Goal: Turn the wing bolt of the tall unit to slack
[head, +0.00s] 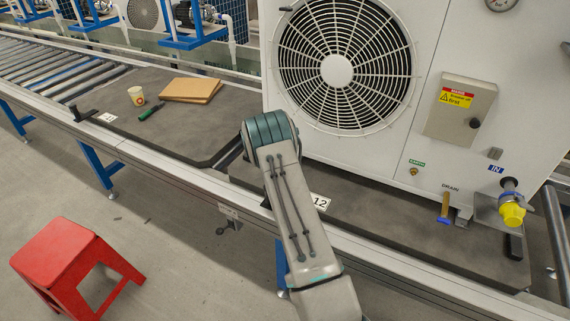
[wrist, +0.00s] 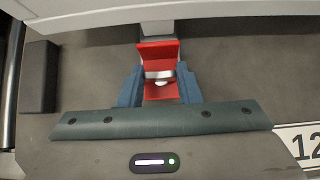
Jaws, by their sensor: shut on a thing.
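The tall white unit (head: 437,47) with a big round fan grille fills the upper right of the head view. In the wrist view, a red part with a silver band, which looks like the wing bolt (wrist: 157,53), sits under a grey bracket at the unit's foot. My gripper (wrist: 161,92) has its blue-grey fingers on both sides of the red part and is shut on it. In the head view my arm hides the gripper and bolt. No slack or tight marking is readable.
A number plate 12 (wrist: 303,145) lies right of my gripper, and a dark block (wrist: 38,76) lies left. A drain valve with a blue handle (head: 445,207) and a yellow-capped fitting (head: 512,214) stick out at the right. A red stool (head: 62,252) stands on the floor.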

